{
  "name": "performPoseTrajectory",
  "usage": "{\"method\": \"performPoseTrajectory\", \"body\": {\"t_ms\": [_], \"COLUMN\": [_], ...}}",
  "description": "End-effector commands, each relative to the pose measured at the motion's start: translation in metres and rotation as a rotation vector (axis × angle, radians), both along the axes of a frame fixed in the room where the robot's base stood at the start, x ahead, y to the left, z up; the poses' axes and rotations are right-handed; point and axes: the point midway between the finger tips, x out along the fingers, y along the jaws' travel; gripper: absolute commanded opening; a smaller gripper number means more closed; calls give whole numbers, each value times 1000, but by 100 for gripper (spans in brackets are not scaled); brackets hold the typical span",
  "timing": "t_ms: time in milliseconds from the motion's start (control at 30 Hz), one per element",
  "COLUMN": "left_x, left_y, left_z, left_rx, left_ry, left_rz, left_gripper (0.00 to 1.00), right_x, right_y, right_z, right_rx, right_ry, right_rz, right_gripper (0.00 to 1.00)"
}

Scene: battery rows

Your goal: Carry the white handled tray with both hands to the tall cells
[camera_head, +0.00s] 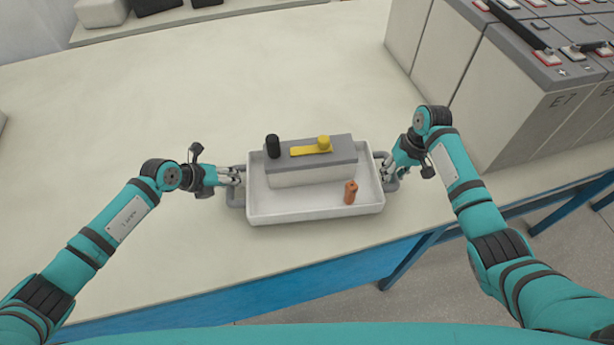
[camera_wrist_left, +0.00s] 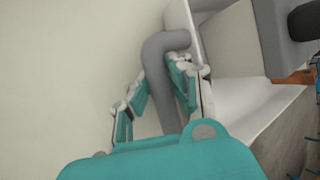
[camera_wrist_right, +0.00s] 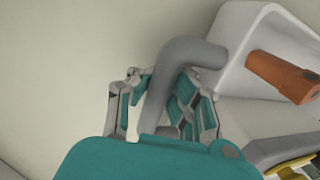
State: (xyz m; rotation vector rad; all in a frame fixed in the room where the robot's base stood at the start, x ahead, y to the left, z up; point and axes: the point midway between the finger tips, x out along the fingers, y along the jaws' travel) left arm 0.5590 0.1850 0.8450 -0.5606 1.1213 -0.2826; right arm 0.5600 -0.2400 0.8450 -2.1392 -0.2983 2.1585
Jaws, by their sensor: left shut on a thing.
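The white handled tray (camera_head: 315,212) sits near the table's front edge. It carries a grey-topped white battery block (camera_head: 310,174) with a black post and a yellow bar, and a small orange-brown piece (camera_head: 350,192). My left gripper (camera_head: 238,178) is shut on the tray's left grey handle (camera_wrist_left: 165,75). My right gripper (camera_head: 387,172) has its fingers on both sides of the right grey handle (camera_wrist_right: 165,85); whether they press on it cannot be told. The tall cells (camera_head: 530,100), grey-topped and marked E7, stand at the right.
The pale table top (camera_head: 150,100) is clear left of and behind the tray. A shelf (camera_head: 180,22) with grey and black objects is at the back left. The blue table edge (camera_head: 250,280) runs along the front.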

Motion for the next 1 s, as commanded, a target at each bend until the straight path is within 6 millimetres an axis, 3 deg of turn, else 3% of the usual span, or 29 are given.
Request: {"method": "performPoseTrajectory", "body": {"t_ms": [100,133,300,367,667,1000], "left_x": [3,2,1,1,-1,-20], "left_y": [8,8,7,6,4,27], "left_z": [-13,-10,-9,-9,-7,28], "left_rx": [10,12,10,8,4,8], "left_ry": [-3,-1,1,0,2,-2], "left_rz": [12,12,9,7,2,4], "left_gripper": [0,18,39,39,39,39], "right_x": [0,0,0,0,0,0], "right_y": [-7,-7,-6,-5,-3,-2], "right_z": [-12,-10,-8,-8,-8,-8], "right_rx": [-13,-13,-12,-10,-5,-4], "right_ry": [0,1,0,0,0,0], "right_rz": [-8,-8,-7,-6,-2,-1], "right_gripper": [0,7,29,34,34,34]}}
